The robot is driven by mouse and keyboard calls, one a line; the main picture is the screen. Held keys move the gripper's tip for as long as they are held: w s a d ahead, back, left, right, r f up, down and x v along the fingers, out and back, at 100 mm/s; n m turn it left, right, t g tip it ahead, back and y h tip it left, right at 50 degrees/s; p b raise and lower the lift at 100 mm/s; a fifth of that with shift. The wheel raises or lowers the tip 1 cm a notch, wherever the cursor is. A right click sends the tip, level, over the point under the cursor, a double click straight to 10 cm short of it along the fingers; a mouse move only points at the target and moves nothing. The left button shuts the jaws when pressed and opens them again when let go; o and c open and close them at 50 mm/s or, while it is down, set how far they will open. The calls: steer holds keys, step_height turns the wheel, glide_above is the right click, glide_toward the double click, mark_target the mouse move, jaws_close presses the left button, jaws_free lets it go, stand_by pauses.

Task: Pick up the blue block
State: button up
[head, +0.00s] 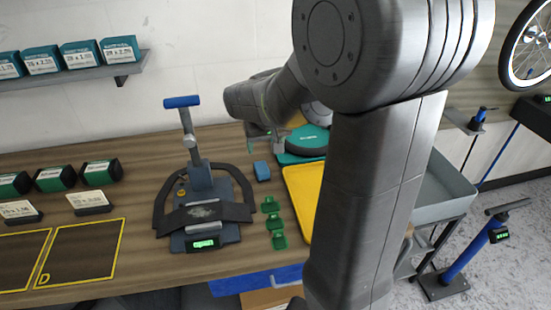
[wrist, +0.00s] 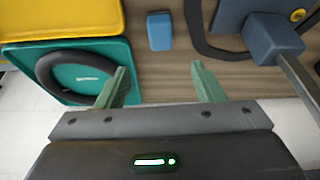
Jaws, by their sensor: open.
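The blue block (head: 262,170) lies on the wooden workbench (head: 140,160), between the grey stand with the blue handle and the teal tray in the head view. In the wrist view the blue block (wrist: 159,31) is near the top, just left of centre. My gripper (wrist: 159,70) is open, with its two green fingers spread apart and nothing between them. The block lies beyond the fingertips, roughly in line with the gap between them. In the head view my gripper (head: 268,137) is small and partly hidden by my arm, above the back of the bench.
The grey stand (head: 203,180) rises left of the block with a dark strap around it. A teal tray (wrist: 70,68) holding a black ring and a yellow tray (head: 300,185) lie on the other side. Several green clips (head: 276,222) lie in front of the block.

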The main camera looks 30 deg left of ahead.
mark_target(261, 167)
steer(key=x, duration=0.6)
steer(key=p+x, duration=0.1)
steer(key=x, duration=0.6)
steer(key=shift+s+f, duration=0.15)
steer(key=shift+f, duration=0.15)
steer(key=c, duration=1.1)
steer(key=shift+o, duration=0.2)
steer(key=shift+r, duration=0.15)
step_height(261, 167, up, 10)
steer(key=shift+f, duration=0.1)
steer(key=shift+o, duration=1.4)
steer(key=shift+c, duration=0.9)
steer(key=shift+d, duration=0.1)
